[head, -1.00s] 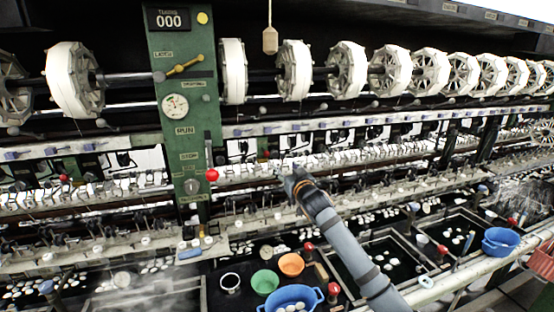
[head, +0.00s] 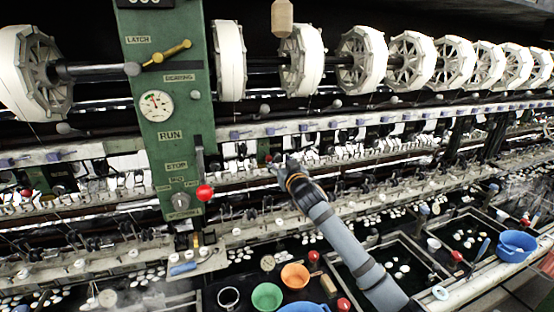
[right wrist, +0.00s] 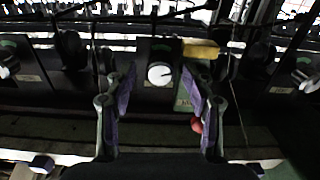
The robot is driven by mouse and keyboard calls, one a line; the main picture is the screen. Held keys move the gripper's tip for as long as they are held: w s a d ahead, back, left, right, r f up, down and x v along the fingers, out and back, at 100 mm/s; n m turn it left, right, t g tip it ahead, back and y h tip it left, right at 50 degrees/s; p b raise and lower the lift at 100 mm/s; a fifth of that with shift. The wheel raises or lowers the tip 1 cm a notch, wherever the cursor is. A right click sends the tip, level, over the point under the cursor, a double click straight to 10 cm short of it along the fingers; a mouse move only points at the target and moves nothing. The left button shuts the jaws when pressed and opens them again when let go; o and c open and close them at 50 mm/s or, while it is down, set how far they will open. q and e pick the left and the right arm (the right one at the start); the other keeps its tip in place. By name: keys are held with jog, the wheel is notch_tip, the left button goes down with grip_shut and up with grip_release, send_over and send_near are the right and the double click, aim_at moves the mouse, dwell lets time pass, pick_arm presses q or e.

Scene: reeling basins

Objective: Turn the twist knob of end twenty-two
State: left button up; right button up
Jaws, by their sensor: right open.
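A white round twist knob (right wrist: 159,74) with a dark pointer mark sits on a dark panel in the right wrist view. I cannot read which end number it belongs to. My right gripper (right wrist: 158,84) is open, and its two fingers stand to the left and right of the knob in the picture, with gaps on both sides. I cannot tell how far short of the panel the fingertips are. In the head view my right gripper (head: 283,167) reaches to the row of small fittings, where the knob is too small to make out. My left gripper is not in view.
A yellow piece (right wrist: 201,50) is right of the knob, and a red ball (right wrist: 196,125) shows below it. Other white knobs (right wrist: 307,82) lie to the sides. A green control post (head: 160,120) with a red-knobbed lever stands left of my arm. Bowls (head: 267,296) sit below.

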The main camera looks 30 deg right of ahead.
jog(key=shift+s+a+r, duration=0.1)
jog(key=shift+s+r, duration=0.15)
jog(key=shift+s, duration=0.15)
jog(key=c, duration=0.5)
jog(key=shift+w+f, duration=0.1)
jog(key=shift+c, duration=2.3)
grip_shut()
jog(key=shift+n, duration=1.7)
jog(key=n, duration=0.5)
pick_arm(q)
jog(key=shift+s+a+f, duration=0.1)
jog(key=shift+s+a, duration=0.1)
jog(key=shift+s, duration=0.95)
pick_arm(e)
jog(key=shift+n, duration=2.7)
